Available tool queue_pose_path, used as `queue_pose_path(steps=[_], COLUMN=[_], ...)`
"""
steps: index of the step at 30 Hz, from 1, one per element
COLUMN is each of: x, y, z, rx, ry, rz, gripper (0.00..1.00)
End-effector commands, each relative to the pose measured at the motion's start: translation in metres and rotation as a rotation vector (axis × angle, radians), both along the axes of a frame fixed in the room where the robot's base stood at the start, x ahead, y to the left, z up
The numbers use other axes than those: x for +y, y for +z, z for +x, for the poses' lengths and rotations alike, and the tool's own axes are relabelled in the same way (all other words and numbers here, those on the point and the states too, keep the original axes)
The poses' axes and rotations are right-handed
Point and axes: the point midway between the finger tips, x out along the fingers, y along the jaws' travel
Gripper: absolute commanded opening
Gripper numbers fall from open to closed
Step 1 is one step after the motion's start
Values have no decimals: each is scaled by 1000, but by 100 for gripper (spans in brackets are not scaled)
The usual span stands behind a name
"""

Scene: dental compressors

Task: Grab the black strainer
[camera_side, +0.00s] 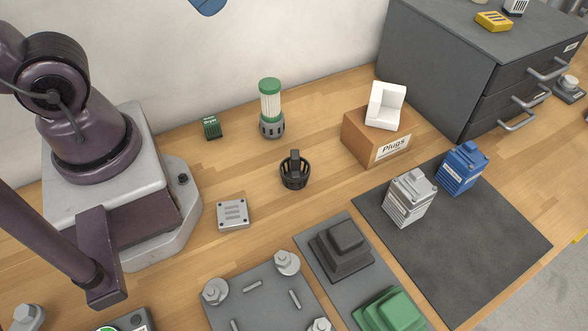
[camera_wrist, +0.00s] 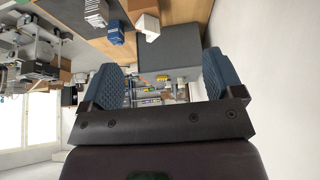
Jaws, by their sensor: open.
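The black strainer (camera_side: 294,174) stands upright on the wooden table in the middle of the side view. It is a small round slotted basket with a tall handle. I cannot make it out in the wrist view. My gripper (camera_wrist: 160,64) shows in the wrist view with its two blue ribbed fingers wide apart and nothing between them. In the side view, only a blue piece at the top edge shows, which looks like a fingertip, high above and away from the strainer.
A green-topped filter (camera_side: 270,102) stands just behind the strainer. A dark pad (camera_side: 338,273) with blocks lies in front. Table around the strainer is bare.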

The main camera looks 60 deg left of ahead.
Motion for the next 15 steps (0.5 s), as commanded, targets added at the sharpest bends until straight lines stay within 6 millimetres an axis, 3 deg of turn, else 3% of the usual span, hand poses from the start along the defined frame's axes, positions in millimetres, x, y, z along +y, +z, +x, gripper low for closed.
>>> queue_pose_path(steps=[8,11,15], x=[-3,-13,-36], y=[-1,-14,-49], z=[0,3,9], rx=[4,71,245], ry=[-16,-63,-191], rz=[0,5,64], gripper=[86,86,86])
